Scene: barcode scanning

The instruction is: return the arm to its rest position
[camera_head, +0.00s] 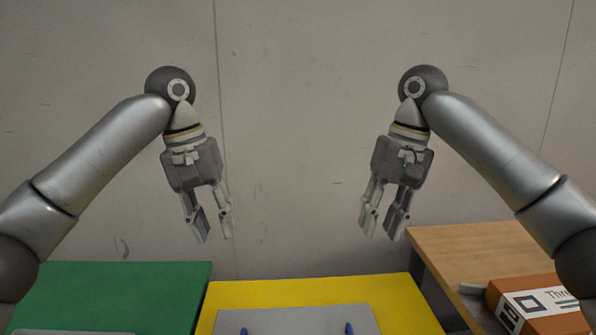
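My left gripper (213,239) hangs from its raised arm in the left half of the view, fingers pointing down. It is open and empty, in front of the wall and above the line between the green and yellow surfaces. My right gripper (380,234) hangs the same way on the right side. It is open and empty, above the right part of the yellow surface. Neither gripper touches anything. The two arms stand nearly mirrored to each other.
Below are a green surface (110,285), a yellow surface (310,291) bearing a grey plate (290,322) with two blue pegs, and a wooden table (480,252). An orange and white box (545,305) lies on the wooden table, partly behind my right arm. A plain wall (300,120) stands behind.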

